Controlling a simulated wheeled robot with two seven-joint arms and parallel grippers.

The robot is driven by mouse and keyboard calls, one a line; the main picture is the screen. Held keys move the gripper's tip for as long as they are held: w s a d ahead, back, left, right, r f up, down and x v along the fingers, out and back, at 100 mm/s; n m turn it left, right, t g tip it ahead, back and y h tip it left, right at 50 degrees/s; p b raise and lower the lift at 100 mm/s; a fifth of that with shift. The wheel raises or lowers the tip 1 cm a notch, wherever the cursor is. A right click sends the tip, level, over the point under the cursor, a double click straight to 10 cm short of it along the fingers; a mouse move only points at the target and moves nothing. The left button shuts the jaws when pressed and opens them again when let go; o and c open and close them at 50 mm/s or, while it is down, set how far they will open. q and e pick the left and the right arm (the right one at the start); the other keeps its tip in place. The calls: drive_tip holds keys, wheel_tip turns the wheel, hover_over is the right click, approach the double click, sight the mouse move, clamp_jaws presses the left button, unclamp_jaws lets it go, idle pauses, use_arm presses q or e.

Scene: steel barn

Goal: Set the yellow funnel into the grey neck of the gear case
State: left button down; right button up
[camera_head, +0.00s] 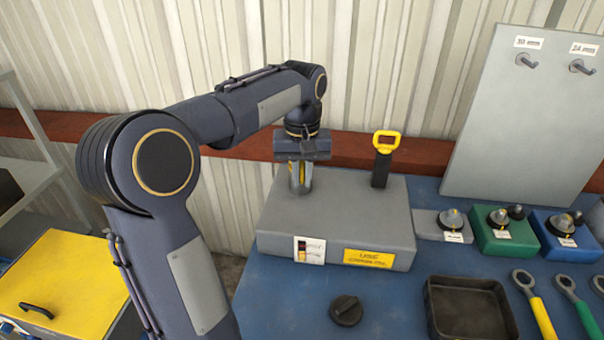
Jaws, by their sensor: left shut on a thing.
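The gear case (338,215) is a grey box on the blue bench top, with a white label and a yellow label on its front. My left gripper (300,184) points down over the left part of its top, with its fingers shut. A little yellow of the funnel (300,173) shows between the fingers; most of it is hidden. The grey neck is not clearly visible, being behind or under the gripper. I cannot tell whether the funnel touches or sits in the neck. My right gripper is not in view.
A black dipstick tube with a yellow handle (386,143) stands on the case, right of my gripper. A black cap (346,311) and a dark tray (430,306) lie in front. Oil-can-like items (497,233), wrenches (536,306) and a grey hook board (510,120) are right.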

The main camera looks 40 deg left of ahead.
use_arm(q)
drive_tip(key=shift+f+b, duration=0.6)
drive_tip(key=shift+f, duration=0.4)
drive_tip(key=c, duration=1.4)
unclamp_jaws()
wheel_tip(320, 180, up, 8)
drive_tip(key=shift+f+p, duration=0.1)
drive_tip(key=shift+p, duration=0.25)
wheel_tip(320, 180, up, 5)
drive_tip(key=p, duration=0.5)
drive_tip(key=shift+p, duration=0.3)
